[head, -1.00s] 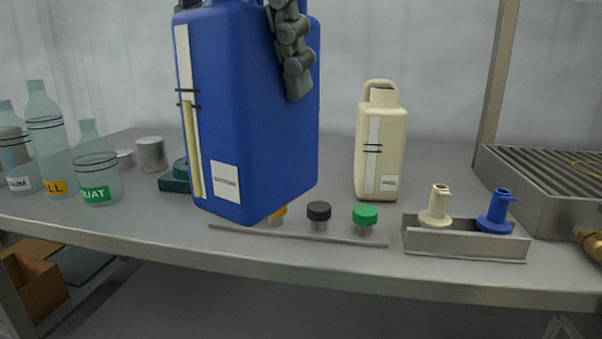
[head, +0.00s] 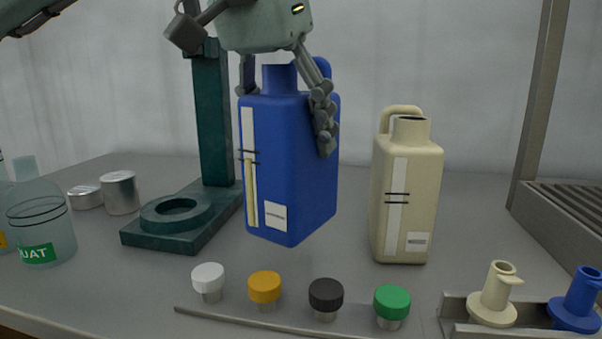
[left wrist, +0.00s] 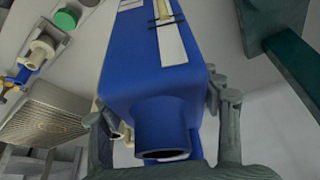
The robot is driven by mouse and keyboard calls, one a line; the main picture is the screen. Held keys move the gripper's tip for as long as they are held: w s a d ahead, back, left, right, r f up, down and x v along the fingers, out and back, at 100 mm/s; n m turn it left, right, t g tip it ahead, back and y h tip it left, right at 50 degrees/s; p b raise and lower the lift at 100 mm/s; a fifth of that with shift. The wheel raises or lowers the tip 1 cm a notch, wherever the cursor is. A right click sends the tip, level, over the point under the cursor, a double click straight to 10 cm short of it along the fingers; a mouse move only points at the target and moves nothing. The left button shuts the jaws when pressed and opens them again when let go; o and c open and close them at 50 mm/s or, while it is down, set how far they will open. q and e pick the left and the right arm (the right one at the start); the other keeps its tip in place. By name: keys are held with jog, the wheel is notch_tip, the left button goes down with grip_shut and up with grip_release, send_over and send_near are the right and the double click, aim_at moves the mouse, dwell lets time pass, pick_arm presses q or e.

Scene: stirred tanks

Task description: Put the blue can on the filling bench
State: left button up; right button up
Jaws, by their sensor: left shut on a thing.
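The blue can (head: 290,165) has a pale level strip and a small white label on its front. My left gripper (head: 322,125) is shut on the can's upper part, below its open neck. In the left wrist view the can (left wrist: 150,80) hangs between the fingers (left wrist: 165,110), its dark mouth toward the camera. The can is nearly upright. Its base appears over the filling bench (head: 345,235), between the green stand and the cream can; I cannot tell clearly whether it touches the top. My right gripper is not in view.
The cream can (head: 410,215) stands just right. The dark green stand (head: 215,130) is close on the left. White, orange, black and green caps (head: 326,294) line the front; a tray (head: 460,318) holds two spouts. Glass bottles (head: 45,235) stand at left.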

pick_arm(q)
jog(key=x, duration=0.3)
jog(key=w+x, duration=0.1)
jog(key=x, duration=0.2)
jog(key=shift+w+r, duration=0.1)
jog(key=shift+r, duration=0.05)
jog(key=shift+f, duration=0.2)
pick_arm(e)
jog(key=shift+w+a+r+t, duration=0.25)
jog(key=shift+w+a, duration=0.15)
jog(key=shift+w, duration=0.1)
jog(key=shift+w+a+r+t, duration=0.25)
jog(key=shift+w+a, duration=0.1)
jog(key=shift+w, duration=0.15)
pick_arm(q)
jog(key=shift+f+b, duration=0.1)
jog(key=shift+b, duration=0.2)
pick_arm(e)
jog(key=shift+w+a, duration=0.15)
pick_arm(q)
jog(key=o, duration=1.8)
jog(key=shift+f, duration=0.1)
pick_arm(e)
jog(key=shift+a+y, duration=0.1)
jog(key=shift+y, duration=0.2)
pick_arm(q)
jog(key=shift+o, duration=0.2)
